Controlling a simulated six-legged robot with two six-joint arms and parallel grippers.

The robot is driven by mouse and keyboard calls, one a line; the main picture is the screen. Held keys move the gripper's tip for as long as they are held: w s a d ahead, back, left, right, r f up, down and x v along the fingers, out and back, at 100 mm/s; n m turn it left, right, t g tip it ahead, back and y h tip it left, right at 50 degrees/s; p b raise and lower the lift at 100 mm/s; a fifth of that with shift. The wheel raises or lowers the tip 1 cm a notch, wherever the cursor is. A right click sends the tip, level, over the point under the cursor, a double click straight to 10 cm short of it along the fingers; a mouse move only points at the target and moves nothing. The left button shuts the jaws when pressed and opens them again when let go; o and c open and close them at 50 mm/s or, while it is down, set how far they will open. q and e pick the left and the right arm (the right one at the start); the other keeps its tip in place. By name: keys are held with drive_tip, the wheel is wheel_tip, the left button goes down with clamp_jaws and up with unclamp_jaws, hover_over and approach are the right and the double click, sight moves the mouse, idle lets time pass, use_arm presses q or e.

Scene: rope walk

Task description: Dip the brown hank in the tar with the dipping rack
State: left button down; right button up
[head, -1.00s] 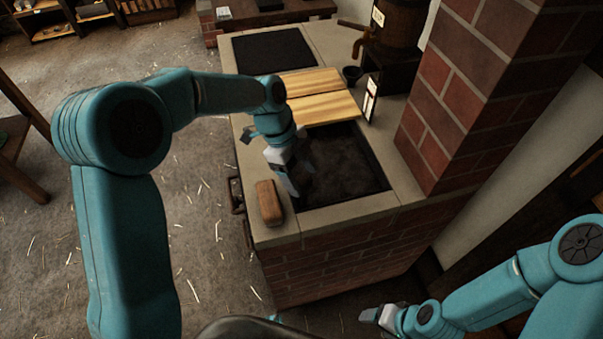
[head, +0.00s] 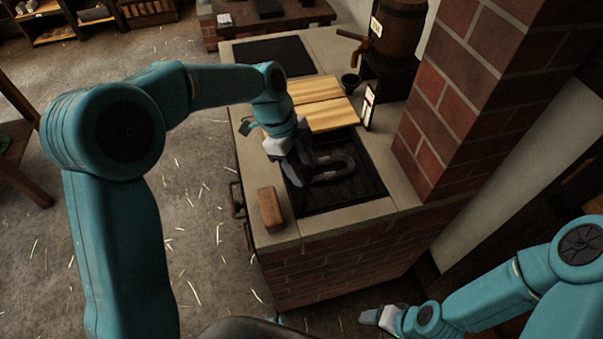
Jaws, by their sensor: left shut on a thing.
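The tar vat (head: 375,198) is the dark rectangular opening in the stone counter. The dipping rack (head: 335,193), dark and slatted, shows in its mouth. A dark, glossy U-shaped loop (head: 347,165) lies on the rack and looks like the hank, but no brown shows on it. My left gripper (head: 303,172) reaches down at the vat's left side. It is shut at the rack's left edge, apparently on the rack; the grip itself is hidden. My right gripper (head: 372,317) hangs low in front of the brick base, away from the vat, and its jaws are unclear.
A brown block (head: 270,209) lies on the counter's front left corner. Pale wooden boards (head: 320,103) lie behind the vat. A brick pillar (head: 460,95) rises close on the right. A barrel with a tap (head: 398,25) and a small dark cup (head: 351,82) stand behind.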

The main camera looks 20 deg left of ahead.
use_arm(q)
wheel_tip(320, 180, up, 3)
drive_tip(key=shift+f+p, duration=0.15)
drive_tip(key=shift+p, duration=0.15)
drive_tip(key=shift+w, duration=0.1)
drive_tip(key=c, duration=0.6)
unclamp_jaws()
drive_tip(key=shift+a, duration=0.1)
drive_tip(key=s+v, duration=0.1)
drive_tip(key=v, duration=1.5)
drive_tip(key=shift+w+r, duration=0.3)
drive_tip(key=shift+w, duration=0.1)
